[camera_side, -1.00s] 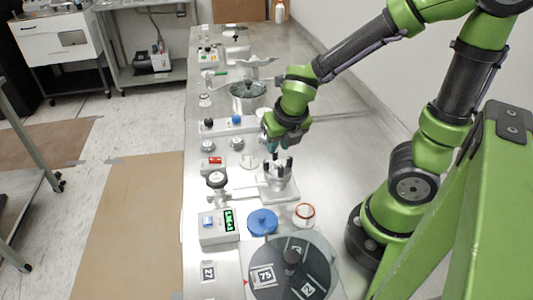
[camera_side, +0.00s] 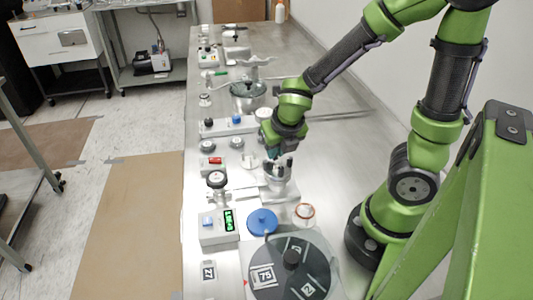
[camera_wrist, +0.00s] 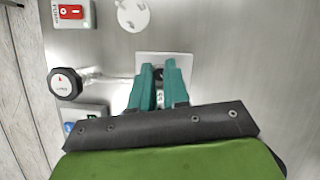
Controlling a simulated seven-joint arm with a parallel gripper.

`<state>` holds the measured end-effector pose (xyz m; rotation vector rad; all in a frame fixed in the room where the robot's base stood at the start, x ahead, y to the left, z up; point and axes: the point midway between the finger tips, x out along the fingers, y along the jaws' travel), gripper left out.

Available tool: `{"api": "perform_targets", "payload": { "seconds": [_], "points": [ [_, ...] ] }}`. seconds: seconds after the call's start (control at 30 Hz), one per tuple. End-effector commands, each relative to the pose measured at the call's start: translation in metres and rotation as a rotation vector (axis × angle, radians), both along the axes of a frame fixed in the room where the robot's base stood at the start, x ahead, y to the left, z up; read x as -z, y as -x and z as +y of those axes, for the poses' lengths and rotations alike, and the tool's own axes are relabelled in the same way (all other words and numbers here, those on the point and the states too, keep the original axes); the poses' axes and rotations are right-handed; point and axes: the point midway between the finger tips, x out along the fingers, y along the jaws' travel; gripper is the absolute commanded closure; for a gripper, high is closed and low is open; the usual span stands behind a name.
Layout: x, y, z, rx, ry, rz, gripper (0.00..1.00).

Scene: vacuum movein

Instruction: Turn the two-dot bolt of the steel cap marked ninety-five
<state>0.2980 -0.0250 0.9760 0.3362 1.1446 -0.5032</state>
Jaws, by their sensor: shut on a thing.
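The steel cap (camera_side: 275,172) sits on a metal stand in the middle of the bench in the side view, with dark bolts standing up from its top. My gripper (camera_side: 271,155) points down onto the cap from above. In the wrist view its two teal fingers (camera_wrist: 159,68) are shut on a dark bolt (camera_wrist: 159,74) between their tips. A small printed mark (camera_wrist: 160,97) shows between the fingers, partly covered. The dots on the bolt cannot be made out, and my fingers and wrist hide much of the cap.
A box with a green display (camera_side: 219,224), a blue disc (camera_side: 262,221), a copper-rimmed ring (camera_side: 304,214) and a large dark disc (camera_side: 265,283) lie nearer. Bare bench (camera_side: 331,172) lies to the right.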

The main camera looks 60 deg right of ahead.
Motion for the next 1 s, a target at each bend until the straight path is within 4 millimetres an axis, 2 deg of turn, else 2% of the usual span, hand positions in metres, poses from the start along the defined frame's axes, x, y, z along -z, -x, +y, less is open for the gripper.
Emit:
{"api": "perform_targets", "payload": {
  "seconds": [0.37, 1.0],
  "points": [
    [-0.0003, -0.0010, 0.0012, 0.142, 0.001, 0.000, 1.00],
    [-0.0005, -0.0037, 0.0030, 0.651, 0.000, -0.001, 1.00]
  ]
}}
